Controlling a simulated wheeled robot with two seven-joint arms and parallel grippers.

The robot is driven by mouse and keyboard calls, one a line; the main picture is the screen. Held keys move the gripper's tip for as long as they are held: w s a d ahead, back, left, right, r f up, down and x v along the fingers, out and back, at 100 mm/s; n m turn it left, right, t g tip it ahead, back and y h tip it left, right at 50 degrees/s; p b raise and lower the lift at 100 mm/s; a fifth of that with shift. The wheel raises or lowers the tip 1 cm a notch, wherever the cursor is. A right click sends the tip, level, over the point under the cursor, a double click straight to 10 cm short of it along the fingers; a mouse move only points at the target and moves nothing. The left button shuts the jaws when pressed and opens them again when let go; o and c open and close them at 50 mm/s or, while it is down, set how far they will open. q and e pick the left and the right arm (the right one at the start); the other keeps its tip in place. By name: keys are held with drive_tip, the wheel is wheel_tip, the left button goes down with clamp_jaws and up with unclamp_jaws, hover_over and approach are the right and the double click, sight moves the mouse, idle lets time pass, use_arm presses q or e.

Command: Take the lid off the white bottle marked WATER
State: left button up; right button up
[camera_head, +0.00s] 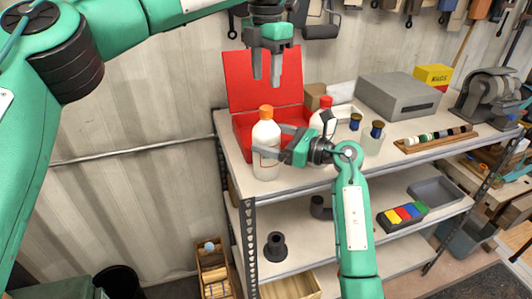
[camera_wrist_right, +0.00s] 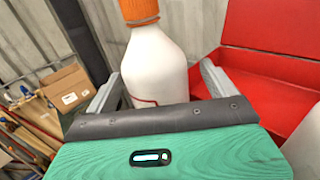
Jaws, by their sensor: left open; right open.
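A white bottle (camera_head: 266,148) with an orange lid (camera_head: 266,112) stands upright at the shelf's left front; its marking is not legible. A second white bottle (camera_head: 317,122) with a red lid (camera_head: 326,102) stands to its right. My right gripper (camera_head: 272,141) is open, with its fingers on either side of the orange-lidded bottle's body. The right wrist view shows this bottle (camera_wrist_right: 157,62) between the fingers, its orange lid (camera_wrist_right: 138,12) cut by the top edge. My left gripper (camera_head: 267,76) is open and empty, pointing down above the orange lid, apart from it.
An open red toolbox (camera_head: 262,78) stands behind the bottles. Small jars with dark lids (camera_head: 377,130), a grey box (camera_head: 400,97) and a wooden rack (camera_head: 435,141) are to the right. Tools hang on the wall above. The shelf's metal post (camera_head: 248,235) is below at left.

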sight(260, 135)
use_arm(q)
drive_tip(key=shift+s+r, duration=0.25)
drive_tip(key=shift+s, duration=0.15)
use_arm(e)
drive_tip(key=a, duration=0.2)
drive_tip(key=shift+w+a+r, duration=0.2)
drive_tip(key=shift+w+a, duration=0.1)
drive_tip(key=shift+a, duration=0.05)
drive_tip(key=shift+w+a, duration=0.1)
drive_tip(key=shift+a, duration=0.05)
use_arm(q)
drive_tip(key=shift+w+f, duration=0.15)
drive_tip(key=shift+w, duration=0.05)
use_arm(e)
drive_tip(key=shift+w+a+f, duration=0.1)
drive_tip(key=shift+w, duration=0.1)
drive_tip(key=shift+c, duration=0.5)
